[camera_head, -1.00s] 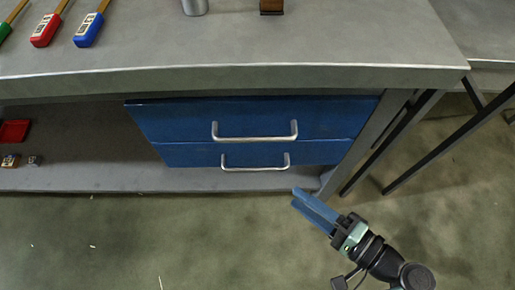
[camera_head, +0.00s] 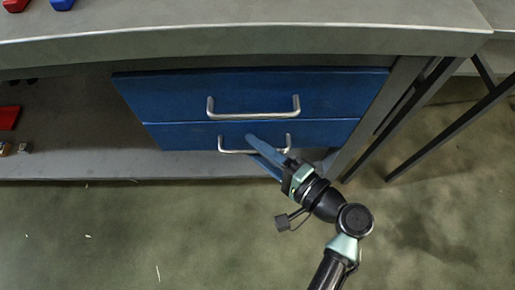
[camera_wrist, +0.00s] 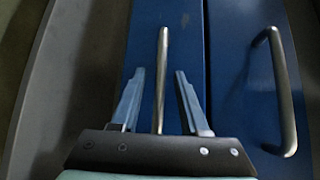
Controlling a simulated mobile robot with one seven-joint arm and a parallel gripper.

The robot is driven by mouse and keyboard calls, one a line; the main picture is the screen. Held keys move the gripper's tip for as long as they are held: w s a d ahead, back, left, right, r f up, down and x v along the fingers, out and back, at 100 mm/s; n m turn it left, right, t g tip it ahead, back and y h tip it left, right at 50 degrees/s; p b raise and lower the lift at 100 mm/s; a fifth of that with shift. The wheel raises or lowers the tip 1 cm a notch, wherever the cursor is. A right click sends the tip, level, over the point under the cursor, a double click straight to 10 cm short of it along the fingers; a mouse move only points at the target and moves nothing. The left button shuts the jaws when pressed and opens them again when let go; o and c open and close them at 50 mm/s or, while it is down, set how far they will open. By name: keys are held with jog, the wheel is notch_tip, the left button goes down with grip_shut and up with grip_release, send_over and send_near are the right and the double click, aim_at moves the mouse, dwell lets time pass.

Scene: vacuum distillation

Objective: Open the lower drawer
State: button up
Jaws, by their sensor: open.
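The lower drawer (camera_head: 190,137) has a blue front with a horizontal silver bar handle (camera_head: 233,151), and it looks closed. The lower handle (camera_wrist: 162,75) shows in the wrist view between my two blue fingers. My gripper (camera_head: 259,150) is open in front of the lower drawer, near the right half of its handle. In the wrist view my gripper (camera_wrist: 158,85) has one finger on each side of the handle, with gaps visible on both sides. My fingers hide part of the handle in the head view. Whether the fingers touch the drawer front is unclear.
The upper blue drawer (camera_head: 160,95) is closed, with its own silver handle (camera_head: 253,113) just above. The grey bench top (camera_head: 250,38) overhangs both drawers. A dark metal leg (camera_head: 430,105) stands to the right. Floor in front is clear.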

jog(key=shift+c, duration=0.3)
grip_shut()
dwell(1.2)
